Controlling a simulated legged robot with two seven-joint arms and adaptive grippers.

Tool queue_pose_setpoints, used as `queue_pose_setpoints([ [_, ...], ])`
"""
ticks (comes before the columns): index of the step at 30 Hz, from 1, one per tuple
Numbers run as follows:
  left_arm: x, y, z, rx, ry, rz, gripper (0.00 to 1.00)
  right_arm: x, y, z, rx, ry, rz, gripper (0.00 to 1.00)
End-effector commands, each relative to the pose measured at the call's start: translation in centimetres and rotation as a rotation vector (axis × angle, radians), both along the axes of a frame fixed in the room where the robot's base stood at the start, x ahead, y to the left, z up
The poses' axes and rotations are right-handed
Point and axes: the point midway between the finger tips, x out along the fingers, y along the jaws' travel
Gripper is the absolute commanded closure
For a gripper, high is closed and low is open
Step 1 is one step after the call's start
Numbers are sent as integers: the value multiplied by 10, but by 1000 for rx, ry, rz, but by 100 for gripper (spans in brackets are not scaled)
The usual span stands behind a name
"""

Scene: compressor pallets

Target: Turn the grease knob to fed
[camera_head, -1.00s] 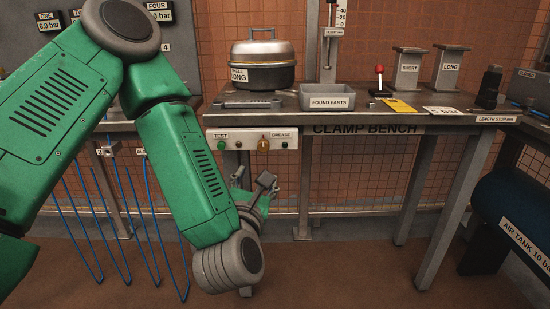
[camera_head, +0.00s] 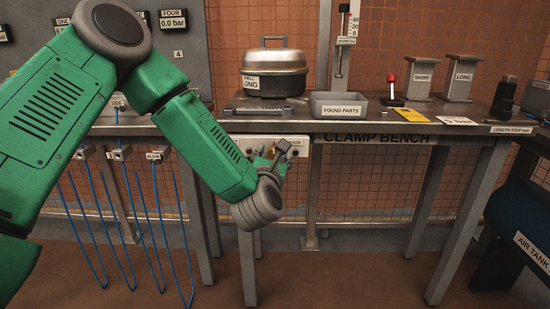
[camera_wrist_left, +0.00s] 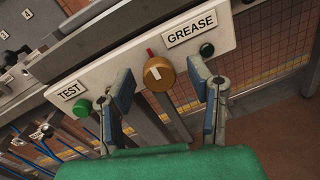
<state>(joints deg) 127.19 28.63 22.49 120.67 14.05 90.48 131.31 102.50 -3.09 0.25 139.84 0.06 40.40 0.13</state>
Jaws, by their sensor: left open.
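The grease knob (camera_wrist_left: 158,76) is a round brass-yellow knob on a pale panel (camera_wrist_left: 90,82), below the GREASE label (camera_wrist_left: 191,27). It has a white mark on its face, and a red mark shows at its upper edge. My left gripper (camera_wrist_left: 161,70) is open, its two blue-padded fingers on either side of the knob in the wrist view. I cannot tell whether they touch it. In the head view my left gripper (camera_head: 273,156) is in front of the panel and mostly hides the knob. The "fed" marking is not readable. My right gripper is not in view.
The bench (camera_head: 460,119) above holds a lidded pot (camera_head: 274,70) and a FOUND PARTS tray (camera_head: 339,104). Blue hoses hang at left.

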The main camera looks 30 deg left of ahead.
Motion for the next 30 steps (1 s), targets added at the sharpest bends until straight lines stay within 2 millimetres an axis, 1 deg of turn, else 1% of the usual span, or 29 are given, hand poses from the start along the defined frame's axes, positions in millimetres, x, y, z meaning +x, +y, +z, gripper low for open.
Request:
queue_pose_setpoints([
  [7, 1, -2, 1, 3, 1, -1, 53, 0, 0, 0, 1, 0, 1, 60],
  [8, 1, -3, 2, 3, 0, -1, 57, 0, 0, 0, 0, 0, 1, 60],
  [9, 1, -3, 2, 5, -1, -2, 71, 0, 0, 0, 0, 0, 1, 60],
  [11, 1, -4, 2, 5, -1, -2, 92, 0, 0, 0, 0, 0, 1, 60],
  [12, 1, -4, 2, 5, -1, -2, 100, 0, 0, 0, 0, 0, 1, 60],
  [22, 1, -3, 3, 21, 10, -5, 100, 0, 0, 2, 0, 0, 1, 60],
  [30, 1, -4, 5, 140, 81, -4, 100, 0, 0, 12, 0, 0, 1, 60],
])
